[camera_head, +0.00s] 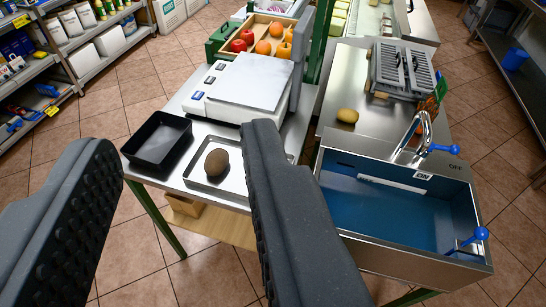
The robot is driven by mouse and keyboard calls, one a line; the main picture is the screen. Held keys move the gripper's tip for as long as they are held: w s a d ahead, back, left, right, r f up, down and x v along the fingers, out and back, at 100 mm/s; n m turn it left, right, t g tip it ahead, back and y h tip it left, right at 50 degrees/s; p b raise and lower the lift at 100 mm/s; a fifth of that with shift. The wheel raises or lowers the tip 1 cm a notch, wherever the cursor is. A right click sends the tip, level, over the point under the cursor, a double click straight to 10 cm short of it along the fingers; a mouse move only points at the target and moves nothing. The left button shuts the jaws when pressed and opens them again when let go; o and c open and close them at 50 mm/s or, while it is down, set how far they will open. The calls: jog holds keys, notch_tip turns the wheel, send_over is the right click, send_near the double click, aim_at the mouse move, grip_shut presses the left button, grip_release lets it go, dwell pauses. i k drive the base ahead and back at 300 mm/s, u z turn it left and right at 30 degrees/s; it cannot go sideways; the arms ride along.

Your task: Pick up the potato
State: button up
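Two potato-like things are in view. A tan-yellow oval one (347,115) lies on the steel counter behind the sink. A darker brown oval one (217,163) lies in a shallow metal tray (236,188) at the front of the table; it could be a potato or a kiwi, I cannot tell. My gripper (178,142) is open and empty, its two dark ridged fingers wide apart in the foreground. The brown one shows between the fingers, farther off; the tan one shows to the right of the right finger. The right finger hides part of the table.
A black tray (158,141) stands left of the metal tray. A scale (249,80) stands behind, with a wooden fruit crate (289,21) beyond. At right are a blue-lined sink (395,212), its tap (425,128) and a grey slotted rack (404,68). Shelves (70,77) stand far left; tiled floor between is clear.

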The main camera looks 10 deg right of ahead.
aim_at(217, 162)
jog(key=z, duration=0.3)
jog(key=i, duration=1.05)
jog(key=u, duration=0.05)
